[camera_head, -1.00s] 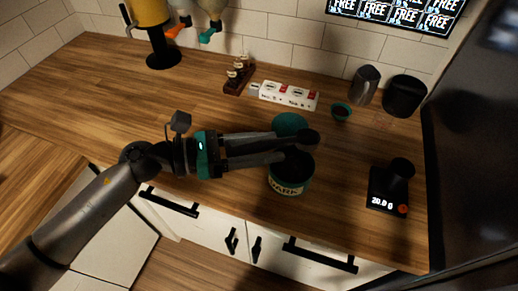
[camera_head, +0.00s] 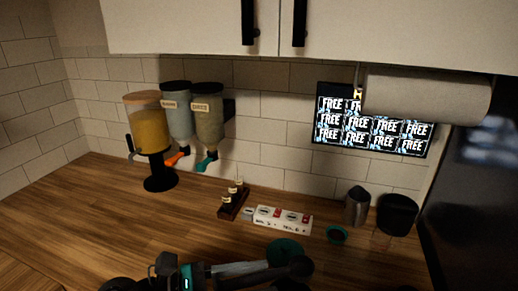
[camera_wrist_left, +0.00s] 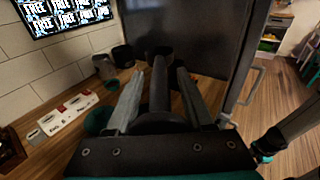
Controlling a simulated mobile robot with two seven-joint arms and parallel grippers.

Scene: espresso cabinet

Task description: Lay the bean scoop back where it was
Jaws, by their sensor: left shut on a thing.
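My left gripper (camera_head: 292,270) reaches in from the left at the bottom of the head view. In the left wrist view its two fingers (camera_wrist_left: 160,95) stand on either side of a long dark piece, which I take to be the bean scoop (camera_wrist_left: 160,80). The gripper is shut on it. A dark rounded end of it (camera_head: 298,264) shows by the fingertips in the head view. A teal round lid (camera_head: 285,248) lies on the counter just behind the fingers. The dark bean canister is below the head view's edge. Part of my right arm (camera_wrist_left: 272,143) shows in the wrist view, its fingers hidden.
A white box (camera_head: 282,219), a wooden rack with small bottles (camera_head: 233,201), a small teal cup (camera_head: 337,235), a metal pitcher (camera_head: 357,207) and a black container (camera_head: 397,214) stand along the back. Dispensers (camera_head: 208,115) stand at left. The left counter (camera_head: 110,225) is clear.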

